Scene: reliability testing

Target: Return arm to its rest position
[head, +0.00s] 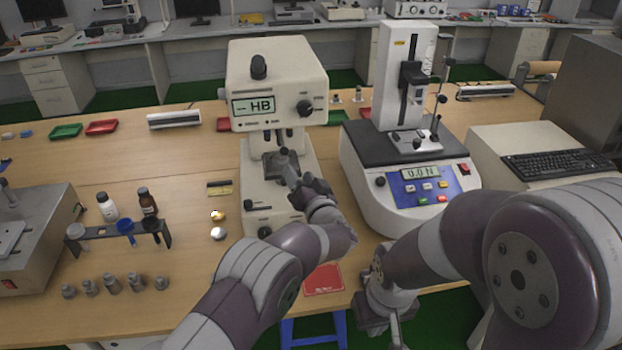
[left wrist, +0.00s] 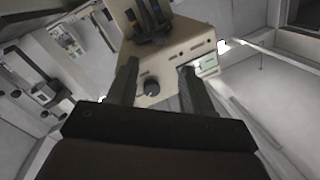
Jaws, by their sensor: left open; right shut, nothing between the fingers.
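My left gripper (head: 289,172) is at the stage of the cream hardness tester (head: 277,75), below its head with the "HB" display. In the left wrist view the two fingers of the left gripper (left wrist: 158,75) stand apart with nothing held between them. The tester's head (left wrist: 168,65), with its knob and display, shows beyond them. In the head view, whether the fingers touch the stage cannot be told. My right gripper (head: 392,328) hangs low at the table's front edge, shut and empty, its tips partly cut off by the frame.
A force tester (head: 415,150) reading 0.0 N stands right of the hardness tester. A keyboard (head: 558,164) lies further right. A bottle rack (head: 118,236) and several metal pieces (head: 112,284) are at the left. A red booklet (head: 323,280) lies at the front edge.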

